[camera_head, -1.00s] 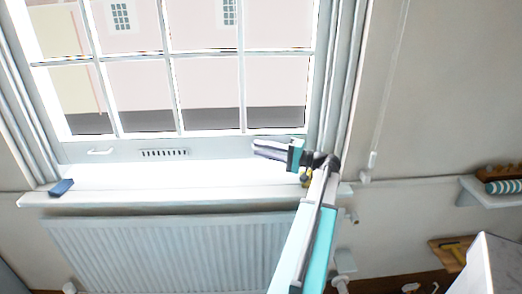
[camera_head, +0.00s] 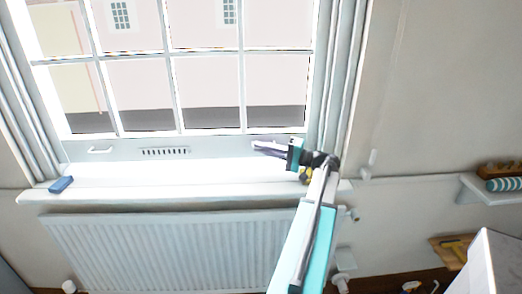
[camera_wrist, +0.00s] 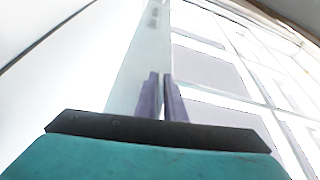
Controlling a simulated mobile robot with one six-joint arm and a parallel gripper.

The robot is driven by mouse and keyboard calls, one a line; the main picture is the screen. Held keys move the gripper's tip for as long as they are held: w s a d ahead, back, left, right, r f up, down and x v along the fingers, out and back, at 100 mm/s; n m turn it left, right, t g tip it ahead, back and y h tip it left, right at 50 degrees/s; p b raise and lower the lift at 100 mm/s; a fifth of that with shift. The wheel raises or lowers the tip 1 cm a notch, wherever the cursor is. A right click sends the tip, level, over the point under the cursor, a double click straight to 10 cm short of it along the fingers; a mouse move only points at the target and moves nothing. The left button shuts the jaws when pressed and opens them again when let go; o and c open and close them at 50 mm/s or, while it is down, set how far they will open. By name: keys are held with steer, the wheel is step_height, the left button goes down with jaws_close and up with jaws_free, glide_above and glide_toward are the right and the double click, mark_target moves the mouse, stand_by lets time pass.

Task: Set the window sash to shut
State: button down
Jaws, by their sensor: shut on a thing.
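The window sash (camera_head: 215,150) is a white multi-pane frame with a pale bottom rail. A small white handle (camera_head: 100,150) is at the left of this rail, beside a dark slotted vent (camera_head: 165,151). My gripper (camera_head: 256,146) is at the right end of the rail, its fingers nearly together. It is shut on what seems to be the sash's right-hand handle, mostly hidden by the fingers. In the wrist view the two purple fingers (camera_wrist: 159,78) lie against the pale rail (camera_wrist: 140,50). I cannot tell whether a gap is under the rail.
The white sill (camera_head: 180,190) runs below, with a blue block (camera_head: 61,184) at its left end. A radiator (camera_head: 170,250) hangs under it. A wall shelf (camera_head: 475,187) with a striped roll (camera_head: 505,185) is at the right. A white-topped unit (camera_head: 490,265) stands lower right.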

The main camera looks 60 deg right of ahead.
step_height(320, 180, down, 2)
steer(key=shift+f+b, duration=0.1)
steer(key=shift+b, duration=0.25)
steer(key=shift+a, duration=0.1)
steer(key=c, duration=1.9)
jaws_free()
steer(key=shift+r, duration=0.3)
